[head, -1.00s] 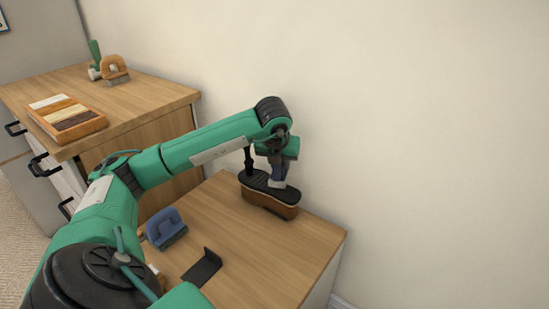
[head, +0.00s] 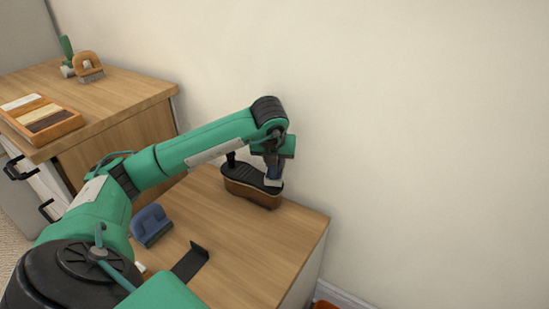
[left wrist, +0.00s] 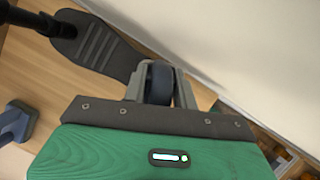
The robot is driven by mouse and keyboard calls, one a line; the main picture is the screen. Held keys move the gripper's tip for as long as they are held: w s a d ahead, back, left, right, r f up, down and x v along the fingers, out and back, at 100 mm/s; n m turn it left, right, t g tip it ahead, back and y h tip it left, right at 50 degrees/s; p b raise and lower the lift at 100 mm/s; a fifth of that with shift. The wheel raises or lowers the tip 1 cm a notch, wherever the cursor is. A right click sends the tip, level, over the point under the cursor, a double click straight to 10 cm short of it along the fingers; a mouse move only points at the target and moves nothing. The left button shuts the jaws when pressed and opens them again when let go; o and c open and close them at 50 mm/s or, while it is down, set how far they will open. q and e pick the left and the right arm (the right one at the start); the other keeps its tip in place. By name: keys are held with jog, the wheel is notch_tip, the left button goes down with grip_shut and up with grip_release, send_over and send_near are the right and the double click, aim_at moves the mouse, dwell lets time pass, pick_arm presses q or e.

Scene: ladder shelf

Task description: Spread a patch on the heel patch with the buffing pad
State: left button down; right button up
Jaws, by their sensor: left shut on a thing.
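A brown shoe (head: 245,190) lies with its black sole (head: 240,172) facing up on the near wooden cabinet top; the sole also shows in the left wrist view (left wrist: 100,50). My left gripper (head: 273,176) is shut on a dark blue piece, likely the buffing pad (left wrist: 160,82), over the right end of the sole. The fingers hide that end, so I cannot tell whether the pad touches it. I cannot make out the heel patch. My right gripper is in neither view.
A blue-handled brush (head: 152,225) and a black bracket (head: 190,261) stand on the near top. The far cabinet (head: 120,92) holds a sectioned wooden tray (head: 62,130), a brown brush (head: 88,64) and a green-handled item (head: 66,48). The wall is close behind the shoe.

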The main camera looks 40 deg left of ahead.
pick_arm(q)
jog(key=shift+f, duration=0.35)
jog(key=shift+f, duration=0.25)
dwell(0.4)
jog(key=shift+s+a, duration=0.2)
jog(key=shift+a, duration=1.9)
jog(key=shift+a, duration=0.1)
jog(key=shift+s+a, duration=0.2)
jog(key=shift+a, duration=0.85)
jog(key=shift+r, duration=1.25)
jog(key=shift+s+d+f, duration=0.1)
jog(key=shift+s+f, duration=0.4)
jog(key=shift+s, duration=0.05)
jog(key=shift+r, duration=0.1)
